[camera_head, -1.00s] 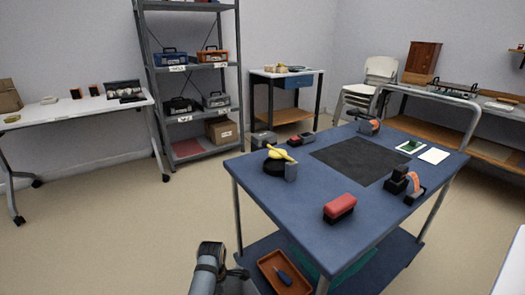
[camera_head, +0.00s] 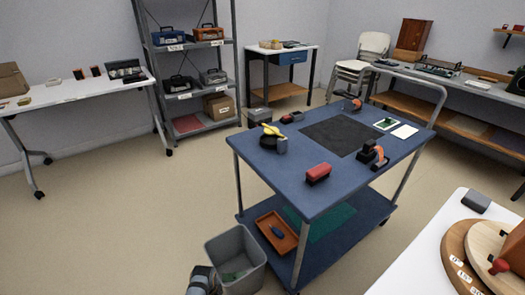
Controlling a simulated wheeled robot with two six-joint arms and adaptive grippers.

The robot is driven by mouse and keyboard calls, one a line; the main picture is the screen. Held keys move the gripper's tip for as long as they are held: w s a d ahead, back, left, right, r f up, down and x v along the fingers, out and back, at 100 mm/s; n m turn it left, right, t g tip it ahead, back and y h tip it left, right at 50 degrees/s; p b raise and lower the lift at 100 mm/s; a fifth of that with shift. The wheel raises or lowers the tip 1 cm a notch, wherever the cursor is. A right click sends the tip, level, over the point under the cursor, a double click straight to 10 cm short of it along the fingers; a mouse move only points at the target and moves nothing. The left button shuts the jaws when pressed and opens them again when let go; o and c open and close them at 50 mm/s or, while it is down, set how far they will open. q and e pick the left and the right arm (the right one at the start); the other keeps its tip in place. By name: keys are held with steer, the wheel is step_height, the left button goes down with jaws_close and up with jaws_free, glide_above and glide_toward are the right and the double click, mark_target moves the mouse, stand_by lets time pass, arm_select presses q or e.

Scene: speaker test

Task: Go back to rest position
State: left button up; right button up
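A short grey and dark piece of one of my arms (camera_head: 201,281) shows at the bottom edge, left of a grey bin (camera_head: 236,262). I cannot tell which arm it is. No gripper fingers can be made out, and I see nothing held. The blue cart (camera_head: 262,170) stands ahead, apart from this arm piece. On its top are a red block-like item (camera_head: 318,174), a yellow item (camera_head: 271,130) on a dark round piece, a black mat (camera_head: 342,136) and several orange and black tools.
The cart's lower shelf holds an orange tray (camera_head: 262,222). A white table (camera_head: 420,262) with round wooden discs (camera_head: 459,262) is close at the lower right. A white table (camera_head: 75,100), a grey shelf rack (camera_head: 190,103) and benches line the walls. Floor (camera_head: 110,215) at the left is clear.

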arm_select(q)
steer(key=s+a+r+m+p, duration=0.1)
steer(key=s+a+m+p, duration=0.2)
steer(key=s+p, duration=0.3)
steer(key=s+a+r+m+p, duration=0.1)
steer(key=s+a+m+p, duration=0.3)
steer(key=s, duration=1.1)
steer(key=s+a+m+p, duration=0.3)
steer(key=s+m+p, duration=0.3)
steer(key=s, duration=0.5)
steer(key=shift+s+a+r+t+y+p, duration=0.2)
steer(key=shift+r+t+y+p, duration=0.15)
steer(key=shift+p, duration=0.65)
arm_select(e)
steer(key=s+d+r, duration=0.1)
steer(key=s+d, duration=0.1)
steer(key=s, duration=0.6)
steer(key=s+d+r+g+h, duration=0.1)
steer(key=s+d, duration=0.1)
steer(key=s, duration=0.6)
steer(key=shift+d, duration=0.25)
steer(key=shift+s, duration=0.1)
